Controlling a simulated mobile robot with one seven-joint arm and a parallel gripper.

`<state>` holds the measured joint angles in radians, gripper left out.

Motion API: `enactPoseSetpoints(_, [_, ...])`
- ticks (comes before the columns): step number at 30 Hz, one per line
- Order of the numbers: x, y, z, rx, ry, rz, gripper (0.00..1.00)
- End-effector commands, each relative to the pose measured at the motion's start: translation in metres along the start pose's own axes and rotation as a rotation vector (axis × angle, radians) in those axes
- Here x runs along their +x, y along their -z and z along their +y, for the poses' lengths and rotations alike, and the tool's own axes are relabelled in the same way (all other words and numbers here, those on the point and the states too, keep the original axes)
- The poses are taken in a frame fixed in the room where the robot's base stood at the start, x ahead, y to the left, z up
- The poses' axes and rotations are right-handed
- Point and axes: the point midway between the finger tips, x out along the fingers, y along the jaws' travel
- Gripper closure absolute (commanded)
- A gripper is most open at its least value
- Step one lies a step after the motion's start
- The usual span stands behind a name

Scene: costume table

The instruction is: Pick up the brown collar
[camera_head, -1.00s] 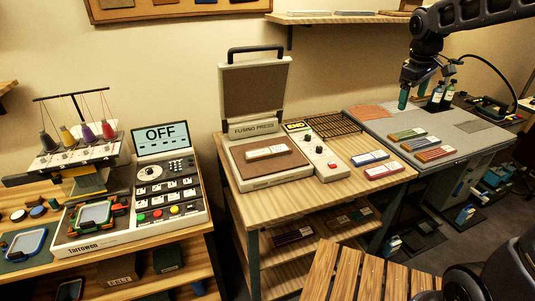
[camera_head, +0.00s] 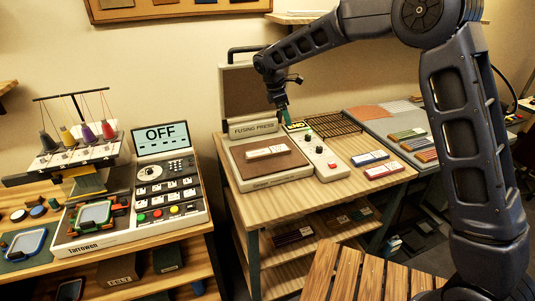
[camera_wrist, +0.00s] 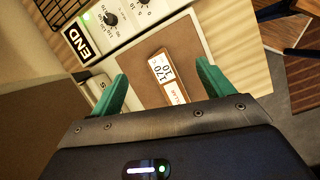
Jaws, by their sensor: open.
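A small flat piece with a white label and a thin brown edge, apparently the brown collar (camera_head: 268,152), lies on the brown bed of the fusing press (camera_head: 262,182). In the wrist view the collar (camera_wrist: 167,76) lies between and beyond my fingertips, its label partly readable. My gripper (camera_head: 284,108) is above the back of the press, near its raised lid. In the wrist view my gripper (camera_wrist: 162,80) has its two green fingers spread apart, with nothing between them. The collar's lower end is hidden by the gripper body.
The press control box (camera_head: 318,155) stands right of the bed; its display (camera_wrist: 76,39) reads END. The raised lid (camera_head: 236,92) stands behind the bed. A blue piece (camera_head: 369,158), a red piece (camera_head: 382,171) and a wire rack (camera_head: 333,125) lie to the right.

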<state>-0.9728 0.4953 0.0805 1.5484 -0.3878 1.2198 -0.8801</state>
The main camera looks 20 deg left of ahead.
Motion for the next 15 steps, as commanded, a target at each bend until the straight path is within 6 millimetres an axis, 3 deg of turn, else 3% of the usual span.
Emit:
enactPoseSetpoints(1, [0.006,0.029,0.000,-0.056,-0.001,-0.010,0.20])
enactPoseSetpoints(6, [0.020,0.093,-0.001,-0.194,-0.007,-0.037,0.20])
enactPoseSetpoints(10, [0.025,0.120,-0.003,-0.254,-0.011,-0.050,0.20])
enactPoseSetpoints(15, [0.032,0.130,-0.004,-0.275,-0.012,-0.055,0.20])
